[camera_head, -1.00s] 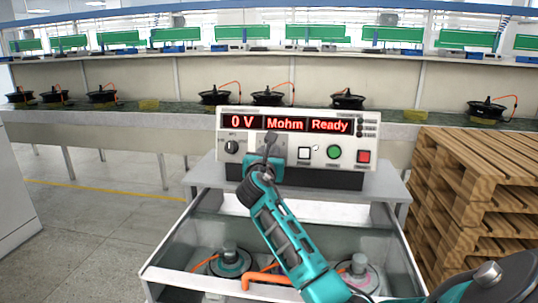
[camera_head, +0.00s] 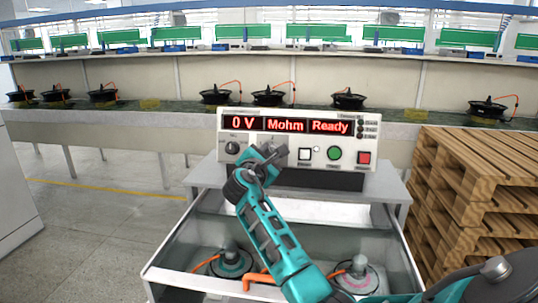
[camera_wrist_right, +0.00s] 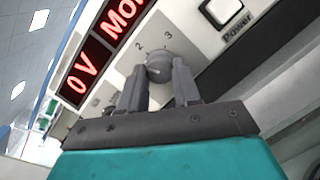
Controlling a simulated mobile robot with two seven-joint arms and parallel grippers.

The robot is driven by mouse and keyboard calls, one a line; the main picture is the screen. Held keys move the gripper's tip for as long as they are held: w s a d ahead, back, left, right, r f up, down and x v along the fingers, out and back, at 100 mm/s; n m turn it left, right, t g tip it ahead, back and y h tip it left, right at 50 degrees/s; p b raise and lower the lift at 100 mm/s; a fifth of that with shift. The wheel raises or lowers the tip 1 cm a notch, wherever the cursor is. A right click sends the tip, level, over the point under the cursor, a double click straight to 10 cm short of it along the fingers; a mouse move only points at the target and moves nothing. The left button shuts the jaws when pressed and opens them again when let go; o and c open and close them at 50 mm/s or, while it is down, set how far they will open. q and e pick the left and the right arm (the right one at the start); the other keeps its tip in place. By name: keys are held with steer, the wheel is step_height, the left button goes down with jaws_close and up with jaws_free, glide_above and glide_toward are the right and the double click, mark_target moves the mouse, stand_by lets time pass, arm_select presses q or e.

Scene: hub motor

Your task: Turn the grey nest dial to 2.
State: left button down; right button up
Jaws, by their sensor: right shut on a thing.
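The grey nest dial (camera_wrist_right: 158,66) is a round knob on the pale front panel of the tester (camera_head: 290,172), with the printed numbers 2 and 3 above it in the right wrist view. My right gripper (camera_wrist_right: 160,80) is shut on the dial, one finger on each side. I cannot tell which number the dial points to. My left gripper is not in view.
A black knob (camera_head: 232,147) lies left of the gripper. A white button (camera_head: 304,154), a green button (camera_head: 334,153) and a red button (camera_head: 364,158) lie to its right. Below is an open tray (camera_head: 180,262) with motor parts. Wooden pallets (camera_head: 470,190) stand at the right.

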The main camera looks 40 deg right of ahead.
steer(key=m+g, duration=0.1)
steer(key=m, duration=0.4)
steer(key=shift+a, duration=0.1)
steer(key=shift+w+m, duration=0.1)
steer(key=shift+m, duration=0.2)
steer(key=o, duration=1.1)
steer(key=shift+c, duration=0.2)
steer(key=v, duration=1.3)
steer(key=shift+r, duration=0.2)
steer(key=shift+w, duration=0.1)
